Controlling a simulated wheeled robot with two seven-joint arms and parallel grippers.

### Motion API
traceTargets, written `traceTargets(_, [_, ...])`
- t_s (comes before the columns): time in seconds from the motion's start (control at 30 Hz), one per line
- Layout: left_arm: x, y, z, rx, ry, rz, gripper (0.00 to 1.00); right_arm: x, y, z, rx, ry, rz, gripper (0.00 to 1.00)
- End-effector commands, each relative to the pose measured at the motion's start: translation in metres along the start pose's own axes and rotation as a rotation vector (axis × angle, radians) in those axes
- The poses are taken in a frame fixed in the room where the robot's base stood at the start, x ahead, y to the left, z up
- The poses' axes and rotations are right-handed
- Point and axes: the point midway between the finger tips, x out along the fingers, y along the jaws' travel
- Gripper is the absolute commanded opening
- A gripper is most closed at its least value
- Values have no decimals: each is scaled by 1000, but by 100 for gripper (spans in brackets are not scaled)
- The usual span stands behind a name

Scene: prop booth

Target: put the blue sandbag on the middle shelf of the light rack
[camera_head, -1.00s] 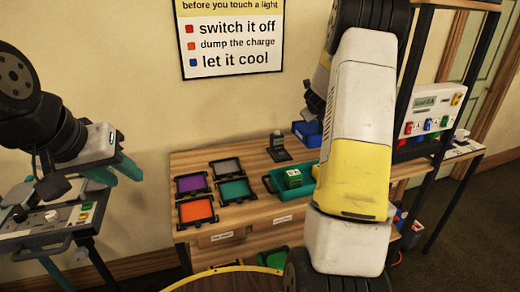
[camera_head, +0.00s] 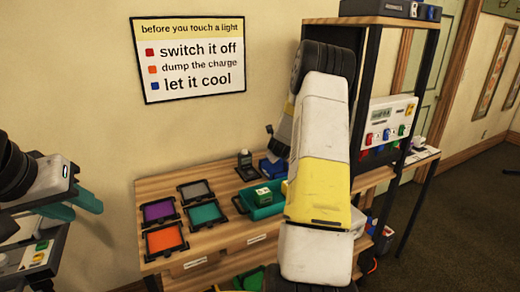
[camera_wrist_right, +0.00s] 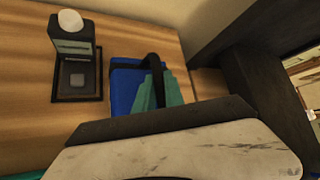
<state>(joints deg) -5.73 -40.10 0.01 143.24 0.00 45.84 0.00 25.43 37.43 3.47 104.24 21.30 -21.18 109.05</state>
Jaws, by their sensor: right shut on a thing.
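The blue sandbag (camera_wrist_right: 125,88) with a black strap lies on the wooden bench in the right wrist view. In the head view a small part of it (camera_head: 272,169) shows beside my right arm. My right gripper (camera_wrist_right: 163,88) is shut at the strap, its teal finger against the bag; my arm hides the grip in the head view. My left gripper (camera_head: 72,206) is open and empty at the far left. The light rack (camera_head: 366,95) has black posts and a wooden top shelf; my right arm covers part of its lower shelves.
A white device (camera_head: 388,122) with coloured plugs shows at the rack. Cases (camera_head: 390,9) sit on its top shelf.

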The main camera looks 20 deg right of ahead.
Motion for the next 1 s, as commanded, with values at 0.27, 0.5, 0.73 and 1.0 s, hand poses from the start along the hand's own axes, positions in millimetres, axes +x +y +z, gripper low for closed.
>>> traceTargets(0.27, [0, 0, 0, 0, 0, 0, 36, 0, 0, 0, 0, 0, 0, 17])
traceTargets(0.5, [0, 0, 0, 0, 0, 0, 36, 0, 0, 0, 0, 0, 0, 35])
traceTargets(0.73, [0, 0, 0, 0, 0, 0, 36, -3, -1, 1, 1, 0, -1, 35])
traceTargets(1.0, [0, 0, 0, 0, 0, 0, 36, -50, -2, 2, 1, -2, -2, 35])
